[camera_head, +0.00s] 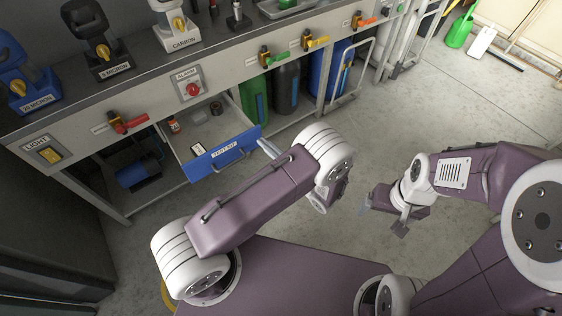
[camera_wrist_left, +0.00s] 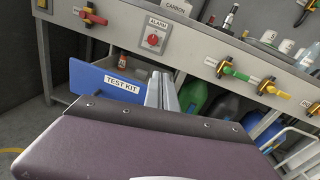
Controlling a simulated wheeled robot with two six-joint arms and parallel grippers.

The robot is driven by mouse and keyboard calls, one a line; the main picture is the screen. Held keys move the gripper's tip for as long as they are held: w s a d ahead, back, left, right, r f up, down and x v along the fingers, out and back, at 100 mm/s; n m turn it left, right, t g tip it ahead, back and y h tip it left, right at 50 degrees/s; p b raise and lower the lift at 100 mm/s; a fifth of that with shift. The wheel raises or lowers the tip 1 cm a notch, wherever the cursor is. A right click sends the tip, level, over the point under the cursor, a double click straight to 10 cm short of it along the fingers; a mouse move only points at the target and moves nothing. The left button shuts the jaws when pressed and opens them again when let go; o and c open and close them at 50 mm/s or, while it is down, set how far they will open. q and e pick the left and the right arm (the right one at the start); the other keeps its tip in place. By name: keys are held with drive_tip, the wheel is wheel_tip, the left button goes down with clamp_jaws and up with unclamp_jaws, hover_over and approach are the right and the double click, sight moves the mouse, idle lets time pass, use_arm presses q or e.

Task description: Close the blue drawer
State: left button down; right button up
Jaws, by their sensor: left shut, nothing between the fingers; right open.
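The blue drawer (camera_head: 222,155) labelled TEST KIT is pulled out from under the workbench, with small items inside and a handle on its front. Its blue front (camera_wrist_left: 108,82) also shows in the left wrist view. My left gripper (camera_head: 266,147) is shut and empty, its fingertips close to the right end of the drawer front; I cannot tell whether they touch. In the left wrist view the shut fingers (camera_wrist_left: 162,90) overlap the drawer front's right edge. My right gripper (camera_head: 383,219) is open and empty above the floor at right, away from the drawer.
The workbench (camera_head: 150,90) carries valves, an ALARM switch (camera_head: 188,86) and a LIGHT switch (camera_head: 48,152). A green can (camera_head: 254,100) and a dark can (camera_head: 287,87) stand under it, right of the drawer. A wheeled trolley frame (camera_head: 352,75) stands farther right. The floor in front is clear.

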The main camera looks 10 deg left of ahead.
use_arm(q)
wheel_tip(320, 180, down, 9)
drive_tip(key=s+d+m+t+h+b, duration=0.1)
drive_tip(key=s+d+m+t+b, duration=0.1)
drive_tip(key=m, duration=0.1)
drive_tip(key=b, duration=0.5)
approach(247, 134)
drive_tip(key=x, duration=0.5)
drive_tip(key=shift+a, duration=0.25)
drive_tip(key=shift+w+a, duration=0.45)
drive_tip(key=shift+r, duration=0.1)
use_arm(e)
wheel_tip(247, 134, down, 9)
drive_tip(key=shift+a+f, duration=0.15)
drive_tip(key=shift+f, duration=0.05)
use_arm(q)
drive_tip(key=shift+w, duration=0.1)
use_arm(e)
drive_tip(key=shift+w, duration=0.1)
